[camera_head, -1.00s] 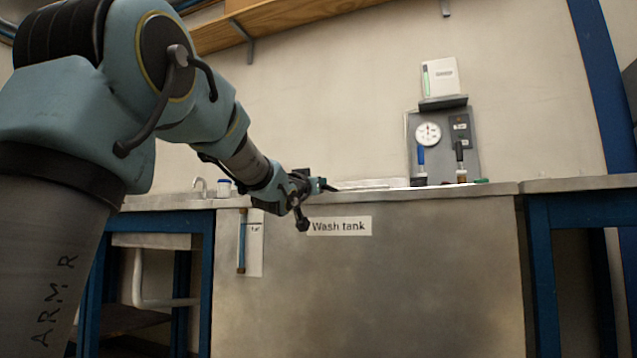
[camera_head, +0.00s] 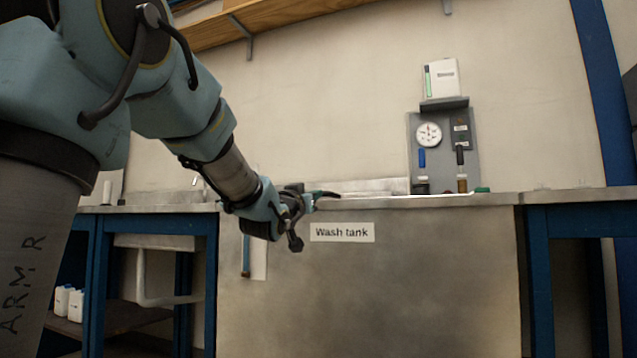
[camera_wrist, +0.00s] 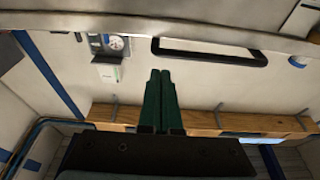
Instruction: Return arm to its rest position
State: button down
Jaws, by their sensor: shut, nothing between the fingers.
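My arm reaches in from the left in the head view. My gripper (camera_head: 326,194) is at the front top edge of the wash tank (camera_head: 430,280) in the picture, just above the "Wash tank" label (camera_head: 342,232). Its two green fingers are closed together with nothing between them, as the wrist view (camera_wrist: 159,80) shows. The wrist view is upside down, with the wall shelf at the bottom. Whether my gripper touches the tank cannot be told.
A panel with a round gauge (camera_head: 429,134) stands at the back right of the tank. A wooden shelf (camera_head: 290,22) runs along the wall above. Blue-framed benches (camera_head: 537,270) flank the tank. White bottles (camera_head: 68,302) sit low at left. The wall space between is clear.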

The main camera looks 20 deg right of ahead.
jog(key=a+f+n+g+y+p, duration=0.6)
jog(key=a+f+y, duration=0.5)
jog(key=a+f, duration=0.95)
jog(key=s+a+f+n+g+y+p, duration=0.1)
jog(key=s+a+f+g+p, duration=0.15)
jog(key=s+a+f, duration=0.35)
jog(key=s+a+f+g+y+p, duration=0.1)
jog(key=s+a+g+p, duration=0.15)
jog(key=s, duration=0.45)
jog(key=s+a+f+n+g+y+p, duration=0.1)
jog(key=s+a+f+g+p, duration=0.15)
jog(key=s+a+f, duration=0.35)
notch_tip(320, 180, up, 39)
jog(key=p, duration=3.6)
jog(key=shift+s+d+r+p, duration=0.15)
jog(key=shift+s+d+p, duration=0.1)
jog(key=shift+d+p, duration=0.15)
